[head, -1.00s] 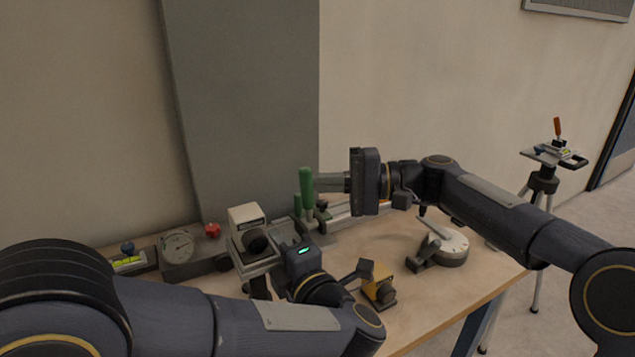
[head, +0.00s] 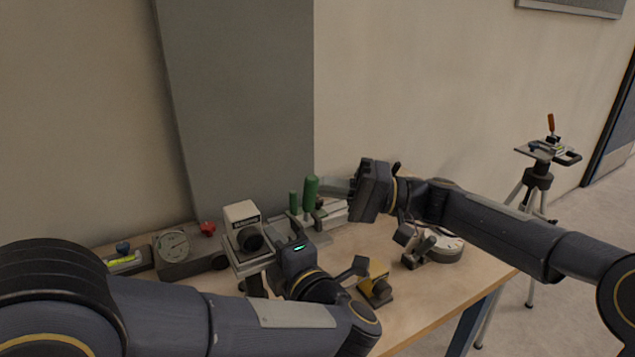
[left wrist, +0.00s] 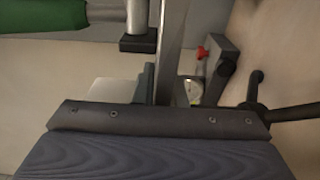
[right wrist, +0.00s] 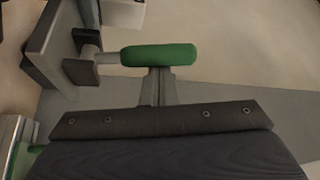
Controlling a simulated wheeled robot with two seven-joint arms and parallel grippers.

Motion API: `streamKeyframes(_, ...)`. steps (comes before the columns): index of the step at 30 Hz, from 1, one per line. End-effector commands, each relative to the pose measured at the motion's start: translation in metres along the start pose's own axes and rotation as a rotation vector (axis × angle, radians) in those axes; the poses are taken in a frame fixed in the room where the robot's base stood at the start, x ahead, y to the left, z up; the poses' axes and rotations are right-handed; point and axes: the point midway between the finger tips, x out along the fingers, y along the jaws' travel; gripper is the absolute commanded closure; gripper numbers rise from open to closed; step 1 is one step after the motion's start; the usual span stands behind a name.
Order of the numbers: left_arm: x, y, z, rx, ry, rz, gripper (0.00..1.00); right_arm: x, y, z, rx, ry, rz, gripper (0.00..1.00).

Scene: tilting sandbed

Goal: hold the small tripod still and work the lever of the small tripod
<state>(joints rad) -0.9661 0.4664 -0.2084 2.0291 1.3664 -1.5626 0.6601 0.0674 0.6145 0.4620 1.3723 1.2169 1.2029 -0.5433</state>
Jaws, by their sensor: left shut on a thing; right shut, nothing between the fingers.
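I take the metal fixture with the tall green lever (head: 311,190) to be the small tripod; its legs cannot be made out. The lever stands nearly upright at the back of the bench and shows as a green grip in the right wrist view (right wrist: 160,55). My right gripper (head: 325,187) is shut and empty, its fingertips at the lever's side, apparently touching it. My left gripper (head: 287,226) is shut on part of the fixture low beside the lever; the contact is mostly hidden. A green grip shows at the upper left of the left wrist view (left wrist: 40,15).
A camera-like box (head: 242,217) stands just left of my left gripper. A dial gauge block (head: 175,265) with a red knob is farther left. A yellow block (head: 375,285) and a round white device (head: 447,247) lie to the right. A large tripod (head: 538,178) stands beyond the bench.

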Motion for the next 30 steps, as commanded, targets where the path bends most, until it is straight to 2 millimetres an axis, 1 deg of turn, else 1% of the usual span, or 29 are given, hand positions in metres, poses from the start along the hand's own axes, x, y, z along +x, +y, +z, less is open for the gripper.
streamKeyframes(4,0.0003,-0.0015,0.0,0.002,0.0,-0.003,1.0,-0.0024,-0.0007,0.0066,-0.041,-0.005,-0.025,1.0)
streamKeyframes(12,0.0003,-0.0014,0.0,0.002,0.001,-0.003,1.0,-0.0046,-0.0009,0.0117,-0.044,-0.006,-0.026,1.0)
streamKeyframes(30,0.0001,-0.0013,0.0003,0.001,0.0,-0.002,1.0,-0.0041,-0.0011,0.0105,-0.043,-0.006,-0.026,1.0)
